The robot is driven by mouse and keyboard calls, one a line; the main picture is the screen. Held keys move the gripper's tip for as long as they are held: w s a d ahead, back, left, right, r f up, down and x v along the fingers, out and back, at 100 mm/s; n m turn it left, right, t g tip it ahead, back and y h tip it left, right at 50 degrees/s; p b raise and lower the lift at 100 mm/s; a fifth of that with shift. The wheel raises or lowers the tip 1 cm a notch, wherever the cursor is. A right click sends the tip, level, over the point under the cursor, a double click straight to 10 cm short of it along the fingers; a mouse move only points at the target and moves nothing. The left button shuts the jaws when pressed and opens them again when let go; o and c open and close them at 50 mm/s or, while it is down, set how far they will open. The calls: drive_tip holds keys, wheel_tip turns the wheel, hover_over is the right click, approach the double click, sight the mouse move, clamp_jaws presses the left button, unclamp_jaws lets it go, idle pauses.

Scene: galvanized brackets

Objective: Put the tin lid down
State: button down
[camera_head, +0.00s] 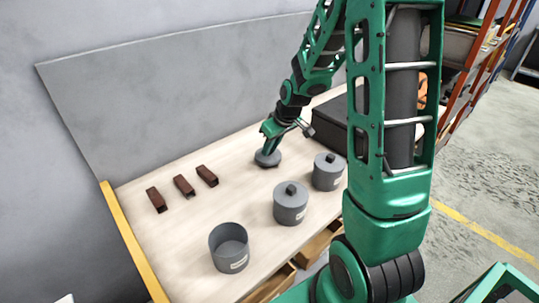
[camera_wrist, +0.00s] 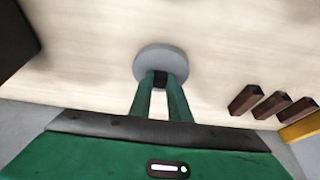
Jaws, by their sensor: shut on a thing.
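The tin lid (camera_head: 268,159) is a round grey disc with a dark knob. It is at the back middle of the pale table, and I cannot tell whether it touches the top. My gripper (camera_head: 268,149) is above it, shut on its knob. In the wrist view the lid (camera_wrist: 160,62) lies beyond my two green fingers (camera_wrist: 160,84), which close on the dark knob. An open grey tin (camera_head: 229,249) without a lid stands at the front left of the table. Two more grey tins, one in the middle (camera_head: 290,206) and one at the right (camera_head: 328,174), have lids on.
Several dark brown brackets (camera_head: 184,185) lie in a row at the left of the table (camera_head: 180,232). A dark box (camera_head: 330,126) stands at the back right. A grey panel rises behind the table. The table between brackets and lid is clear.

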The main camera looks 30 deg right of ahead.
sight(270, 155)
drive_tip(key=shift+f, duration=1.5)
drive_tip(key=shift+f, duration=0.1)
drive_tip(key=c, duration=1.7)
unclamp_jaws()
drive_tip(key=shift+o, duration=0.2)
drive_tip(key=a+v, duration=0.1)
drive_tip(key=v, duration=1.1)
drive_tip(key=s+r+m+g, duration=0.1)
drive_tip(key=s+m, duration=0.2)
drive_tip(key=s, duration=0.6)
drive_tip(key=s+d+r+m+g, duration=0.1)
drive_tip(key=s+r+m+g, duration=0.1)
drive_tip(key=s, duration=0.8)
drive_tip(key=s+d+r+m+g, duration=0.1)
drive_tip(key=s+m, duration=0.2)
drive_tip(key=s, duration=0.6)
drive_tip(key=shift+s+r+m+g+h, duration=0.2)
drive_tip(key=shift+m+g+h, duration=0.1)
drive_tip(key=shift+d, duration=0.1)
